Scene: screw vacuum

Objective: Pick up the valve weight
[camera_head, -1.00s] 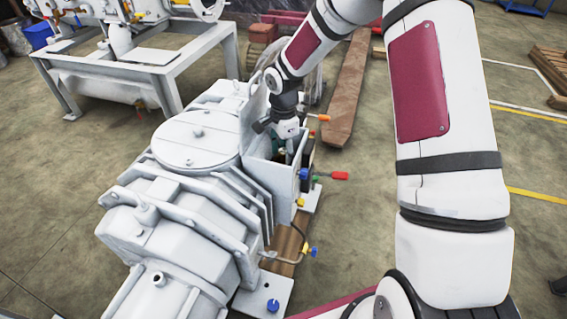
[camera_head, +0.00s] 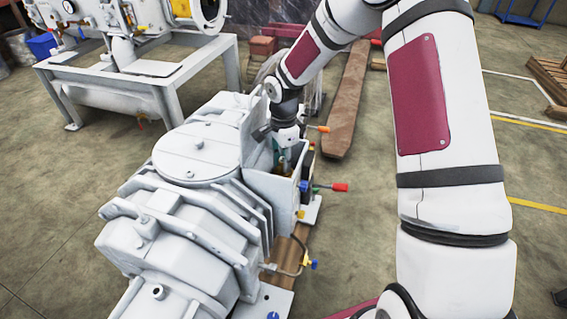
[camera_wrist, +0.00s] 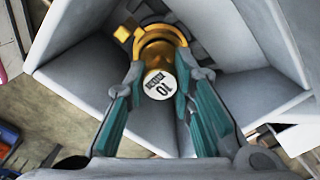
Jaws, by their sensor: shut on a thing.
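In the head view my gripper (camera_head: 285,165) reaches down into the open box at the right side of the grey vacuum pump (camera_head: 195,150). The weight is too small to make out there.
The grey housing walls (camera_wrist: 85,75) stand close around my gripper. A lever with a red handle (camera_head: 340,187) and an orange-tipped one (camera_head: 323,128) stick out to the right of the pump. A grey frame with tanks (camera_head: 165,80) stands behind left.

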